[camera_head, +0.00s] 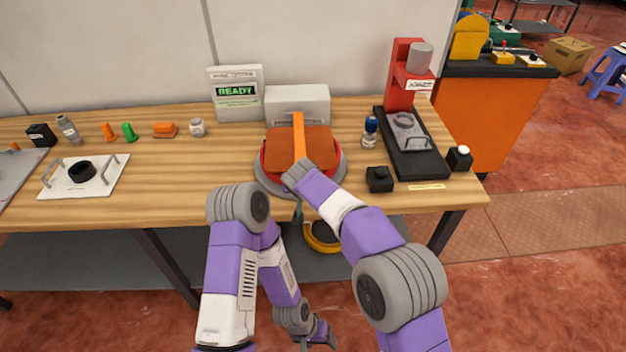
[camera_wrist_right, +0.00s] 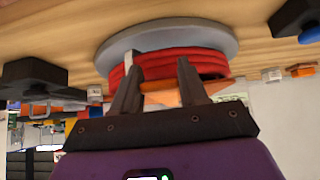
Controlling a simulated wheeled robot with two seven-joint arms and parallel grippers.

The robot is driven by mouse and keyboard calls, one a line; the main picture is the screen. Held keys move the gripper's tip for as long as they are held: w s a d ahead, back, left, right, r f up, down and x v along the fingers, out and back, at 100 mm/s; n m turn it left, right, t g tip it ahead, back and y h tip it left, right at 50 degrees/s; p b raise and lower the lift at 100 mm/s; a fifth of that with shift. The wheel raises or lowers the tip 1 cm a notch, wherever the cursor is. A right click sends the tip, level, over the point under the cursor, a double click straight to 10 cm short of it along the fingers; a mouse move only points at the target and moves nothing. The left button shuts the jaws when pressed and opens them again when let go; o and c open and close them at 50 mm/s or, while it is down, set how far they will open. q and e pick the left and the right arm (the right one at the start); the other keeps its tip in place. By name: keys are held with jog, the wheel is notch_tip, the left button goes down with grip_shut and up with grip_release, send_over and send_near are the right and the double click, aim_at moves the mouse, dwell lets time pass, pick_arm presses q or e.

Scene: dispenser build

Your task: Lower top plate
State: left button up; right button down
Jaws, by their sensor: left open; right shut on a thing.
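A red round body (camera_head: 264,163) with a flat orange-brown top (camera_head: 318,140) sits on a grey disc (camera_head: 343,172) at the table's front. An orange bar (camera_head: 298,130) runs across that top toward my right wrist. The right wrist view shows the red body (camera_wrist_right: 200,62) and the disc (camera_wrist_right: 170,36) upside down. There, my right gripper (camera_wrist_right: 160,78) is shut on an orange piece (camera_wrist_right: 165,98). In the head view its fingers are mostly hidden by my wrist. My left gripper (camera_head: 322,338) is open and empty, low in front of the table. A white plate (camera_head: 105,180) with two handles and a black ring lies at the left.
A red press (camera_head: 402,75) stands on a black base (camera_head: 430,160) at the right. A READY screen (camera_head: 236,92) and a white box (camera_head: 297,102) stand behind the disc. A black block (camera_head: 379,180) and blue-capped bottle (camera_head: 370,132) are right of it.

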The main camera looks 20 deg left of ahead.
jog(key=shift+w+a, duration=0.1)
dwell(0.3)
jog(key=c, duration=1.1)
grip_release()
jog(key=o, duration=0.4)
jog(key=shift+w+f, duration=0.15)
jog(key=p+v, duration=0.1)
jog(key=v, duration=0.6)
jog(key=shift+s+r, duration=0.3)
